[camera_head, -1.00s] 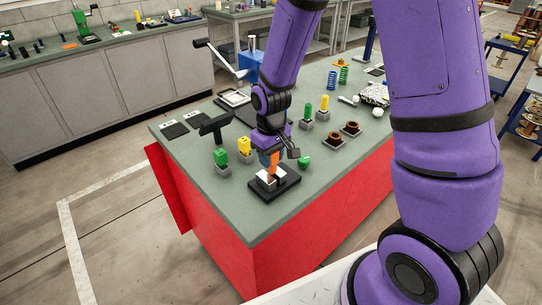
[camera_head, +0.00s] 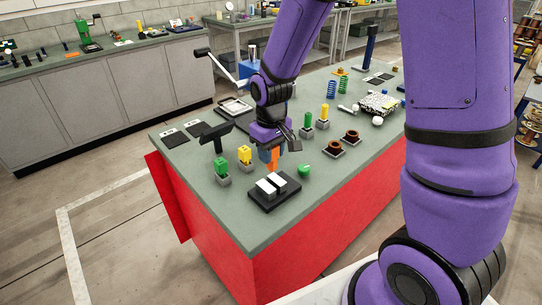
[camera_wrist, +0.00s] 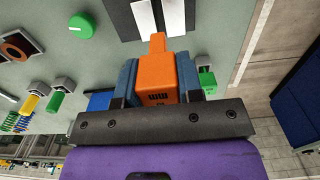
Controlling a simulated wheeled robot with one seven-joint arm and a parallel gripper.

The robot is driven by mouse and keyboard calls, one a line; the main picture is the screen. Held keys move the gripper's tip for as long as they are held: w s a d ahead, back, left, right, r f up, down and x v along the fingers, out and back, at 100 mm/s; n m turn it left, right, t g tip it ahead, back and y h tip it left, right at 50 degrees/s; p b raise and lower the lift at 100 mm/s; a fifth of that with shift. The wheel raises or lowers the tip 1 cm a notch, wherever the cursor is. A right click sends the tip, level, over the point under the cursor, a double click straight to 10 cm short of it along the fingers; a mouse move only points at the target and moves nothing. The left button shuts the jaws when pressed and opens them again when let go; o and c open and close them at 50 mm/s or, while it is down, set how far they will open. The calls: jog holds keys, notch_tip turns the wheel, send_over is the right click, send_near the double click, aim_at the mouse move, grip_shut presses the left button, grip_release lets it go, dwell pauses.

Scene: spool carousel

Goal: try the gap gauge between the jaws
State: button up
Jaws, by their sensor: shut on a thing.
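The orange gap gauge (camera_head: 274,160) is held in my gripper (camera_head: 268,150) with its narrow tip pointing down. The jaws are two white blocks (camera_head: 270,187) on a black base (camera_head: 289,192) near the table's front corner, with a dark slot between them. The gauge is above and behind the jaws and looks clear of them. In the wrist view, the gauge (camera_wrist: 157,75) sits between my two blue-grey fingers, and its tip lines up roughly with the slot between the white blocks (camera_wrist: 128,20). The exact height of the tip is hard to tell.
A green gauge (camera_head: 221,164) and a yellow gauge (camera_head: 245,154) stand in grey holders left of the jaws. A round green knob (camera_head: 305,170) lies to the right. A black T-shaped handle (camera_head: 215,135) stands behind the green gauge. Brown rings (camera_head: 335,147) sit farther right.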

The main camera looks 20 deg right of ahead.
jog(key=shift+r, duration=1.45)
jog(key=shift+w, duration=0.1)
